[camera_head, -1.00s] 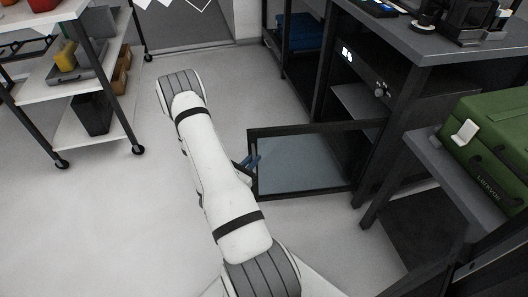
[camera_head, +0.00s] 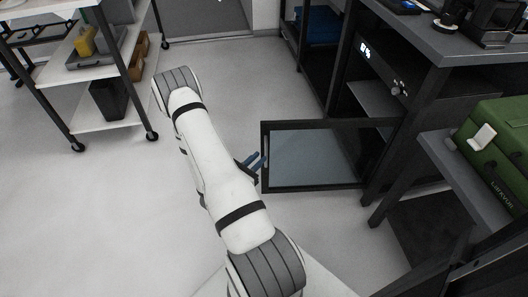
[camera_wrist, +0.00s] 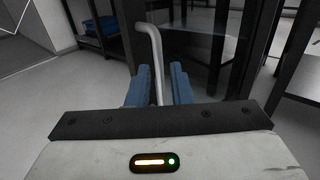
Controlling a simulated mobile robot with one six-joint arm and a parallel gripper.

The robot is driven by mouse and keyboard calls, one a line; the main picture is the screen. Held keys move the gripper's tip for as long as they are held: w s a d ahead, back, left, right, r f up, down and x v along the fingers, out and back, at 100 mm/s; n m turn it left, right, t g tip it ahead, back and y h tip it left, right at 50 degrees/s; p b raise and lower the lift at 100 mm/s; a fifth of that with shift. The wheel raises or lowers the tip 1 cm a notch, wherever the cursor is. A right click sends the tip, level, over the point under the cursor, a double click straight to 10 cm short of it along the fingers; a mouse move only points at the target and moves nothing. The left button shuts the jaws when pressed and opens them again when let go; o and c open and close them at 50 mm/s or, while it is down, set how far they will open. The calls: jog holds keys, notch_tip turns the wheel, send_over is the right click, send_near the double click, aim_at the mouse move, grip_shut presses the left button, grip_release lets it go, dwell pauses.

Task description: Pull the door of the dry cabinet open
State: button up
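The dry cabinet (camera_head: 432,108) stands at the right under a dark worktop. Its glass door (camera_head: 318,158), framed in black, stands swung well out from the front, with its free edge towards the left. My gripper (camera_head: 257,162), with blue fingers, is at this free edge. In the wrist view, a grey bent bar handle (camera_wrist: 153,45) runs down between the two fingers of my gripper (camera_wrist: 160,82). The fingers are apart, with a narrow gap showing on each side of the handle. Contact with the handle cannot be made out. The handle's lower end is hidden.
A wheeled shelf cart (camera_head: 100,62) stands at the upper left. A green case (camera_head: 497,150) lies on a low dark table (camera_head: 447,165) at the right. The pale floor left of the door is clear. A dark rack (camera_head: 302,62) stands behind the door.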

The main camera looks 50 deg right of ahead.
jog(key=a, duration=0.3)
jog(key=shift+s, duration=0.15)
dwell(0.4)
jog(key=s+a+r+m+g+y+p, duration=0.2)
jog(key=r+m+g+y+p, duration=0.3)
jog(key=r, duration=0.9)
jog(key=s+a+r+m+g+p, duration=0.25)
jog(key=r+m+p, duration=0.35)
jog(key=r, duration=0.8)
jog(key=s+a+r+m+t+y+p, duration=0.1)
jog(key=a+r+m+t+y+p, duration=0.3)
jog(key=a+r, duration=0.7)
jog(key=s+a+r+m+t+y+p, duration=0.1)
jog(key=a+r+m+t+y+p, duration=0.2)
jog(key=a+r+y+p, duration=0.6)
notch_tip(320, 180, up, 8)
jog(key=shift+a+r+m+t+p, duration=0.1)
jog(key=shift+a+m+t+p, duration=0.3)
jog(key=shift+a+t+p, duration=0.6)
jog(key=shift+s, duration=0.1)
